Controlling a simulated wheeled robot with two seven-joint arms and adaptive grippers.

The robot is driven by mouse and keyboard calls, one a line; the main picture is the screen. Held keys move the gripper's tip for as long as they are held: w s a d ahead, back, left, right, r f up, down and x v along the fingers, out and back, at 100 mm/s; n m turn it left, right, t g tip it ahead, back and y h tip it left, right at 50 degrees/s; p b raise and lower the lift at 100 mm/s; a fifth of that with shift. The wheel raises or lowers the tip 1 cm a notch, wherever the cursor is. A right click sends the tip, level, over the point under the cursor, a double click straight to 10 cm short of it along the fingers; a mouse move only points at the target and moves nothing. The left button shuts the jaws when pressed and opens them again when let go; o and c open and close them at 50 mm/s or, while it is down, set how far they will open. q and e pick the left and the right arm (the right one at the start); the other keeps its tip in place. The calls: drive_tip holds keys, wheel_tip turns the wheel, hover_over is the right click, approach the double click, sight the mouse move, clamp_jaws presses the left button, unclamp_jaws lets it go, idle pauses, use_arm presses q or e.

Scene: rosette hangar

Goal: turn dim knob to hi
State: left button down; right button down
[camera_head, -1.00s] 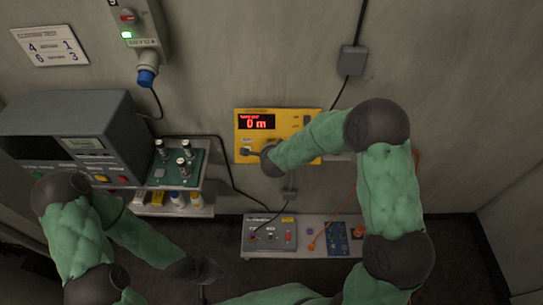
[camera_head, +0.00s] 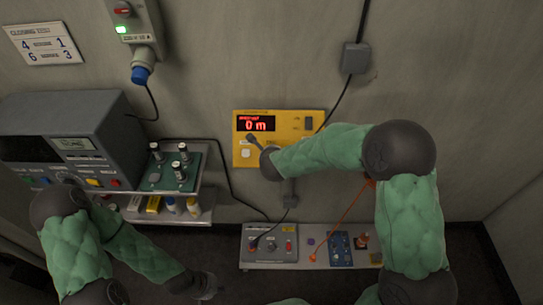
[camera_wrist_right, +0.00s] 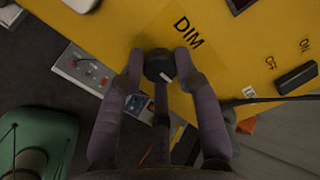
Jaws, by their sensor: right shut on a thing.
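The yellow panel (camera_head: 290,122) is on the wall in the head view, with a red display (camera_head: 256,124) reading "0 m". The black dim knob (camera_wrist_right: 158,66) sits by the "DIM" label in the right wrist view, with a small white mark on its edge. My right gripper (camera_wrist_right: 160,60) is shut on the knob, one finger on each side. In the head view my right gripper (camera_head: 257,143) is at the panel's lower left and the knob is hidden. My left gripper (camera_head: 204,286) hangs low, away from the panel; its fingers are too dark to read.
A black switch (camera_wrist_right: 297,77) marked ON and OFF is on the panel. A grey instrument (camera_head: 65,125) and a shelf of bottles (camera_head: 170,216) stand at left. A low shelf (camera_head: 310,265) below the panel holds a control box (camera_head: 270,243). A cable crosses the wall.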

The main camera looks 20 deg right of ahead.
idle(0.4)
drive_tip(key=c, duration=0.9)
unclamp_jaws()
drive_tip(key=shift+r, duration=0.1)
drive_tip(key=v, duration=1.2)
drive_tip(key=shift+w, duration=0.1)
